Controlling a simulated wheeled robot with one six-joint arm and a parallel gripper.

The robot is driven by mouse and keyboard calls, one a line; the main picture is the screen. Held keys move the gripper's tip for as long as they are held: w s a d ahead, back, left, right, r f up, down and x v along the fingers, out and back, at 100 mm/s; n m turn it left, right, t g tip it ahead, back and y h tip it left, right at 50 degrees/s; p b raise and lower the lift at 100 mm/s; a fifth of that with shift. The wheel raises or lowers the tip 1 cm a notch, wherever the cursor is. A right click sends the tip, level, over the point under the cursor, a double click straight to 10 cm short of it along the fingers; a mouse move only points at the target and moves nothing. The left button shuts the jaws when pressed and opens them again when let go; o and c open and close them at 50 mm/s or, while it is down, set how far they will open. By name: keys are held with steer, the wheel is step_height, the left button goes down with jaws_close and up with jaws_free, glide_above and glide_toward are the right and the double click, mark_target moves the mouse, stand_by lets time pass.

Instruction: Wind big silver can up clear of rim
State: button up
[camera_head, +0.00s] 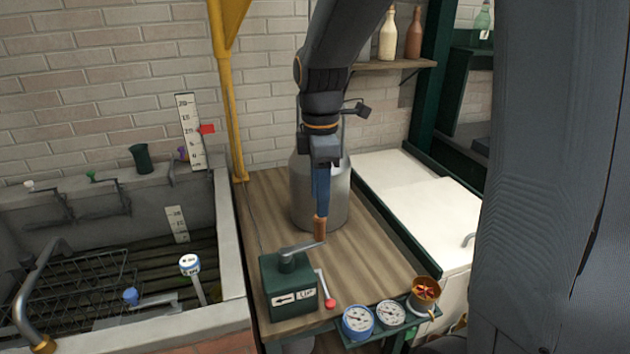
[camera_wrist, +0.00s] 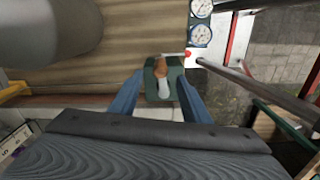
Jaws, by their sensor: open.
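The big silver can (camera_head: 302,195) stands upright on the wooden top (camera_head: 375,255), partly hidden behind my arm. A large grey cylinder, apparently the same can, shows at the upper left of the wrist view (camera_wrist: 45,30). A green winch box (camera_head: 288,287) labelled "LIFT" with an arrow stands at the front of the top. Its grey crank (camera_head: 300,248) ends in an upright brown wooden knob (camera_head: 320,229). My gripper (camera_wrist: 160,80) points down over this knob, with its blue fingers open on either side. I cannot tell whether either finger touches it.
A stone trough (camera_head: 232,250) with a wire rack is at left; its rim borders the wooden top. A yellow post (camera_head: 230,110) rises behind. A red-tipped lever (camera_head: 328,300), gauges (camera_head: 358,321) and a copper cup (camera_head: 426,291) sit near the front. A white chest (camera_head: 420,205) is right.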

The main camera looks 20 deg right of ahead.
mark_target(318, 222)
steer(key=shift+a+f+p, duration=0.1)
steer(key=shift+f+p, duration=0.8)
steer(key=shift+f, duration=2.9)
